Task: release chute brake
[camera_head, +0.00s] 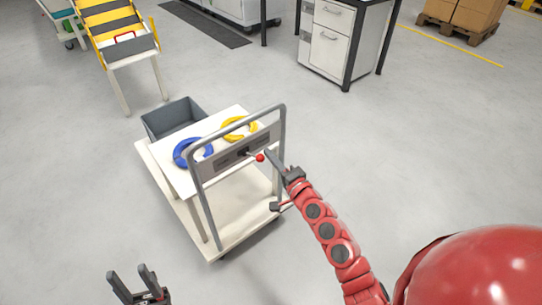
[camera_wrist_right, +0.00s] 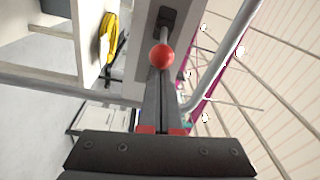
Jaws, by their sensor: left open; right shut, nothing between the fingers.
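A lever with a red ball knob (camera_head: 260,157) sticks out of the grey panel (camera_head: 236,153) on the white trolley's handle end. In the right wrist view the red knob (camera_wrist_right: 161,56) is at the tips of my right gripper (camera_wrist_right: 158,78), in line with the fingers. My right gripper (camera_head: 270,156) is shut and empty, close beside the knob; I cannot tell whether it touches. My left gripper (camera_head: 130,277) is open and empty, low over the floor at bottom left. A sloped yellow and grey rack (camera_head: 114,27), possibly the chute, stands at top left; no brake shows clearly on it.
A cabinet (camera_head: 328,45) and boxes on a pallet (camera_head: 458,28) stand behind. Floor around the trolley is clear.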

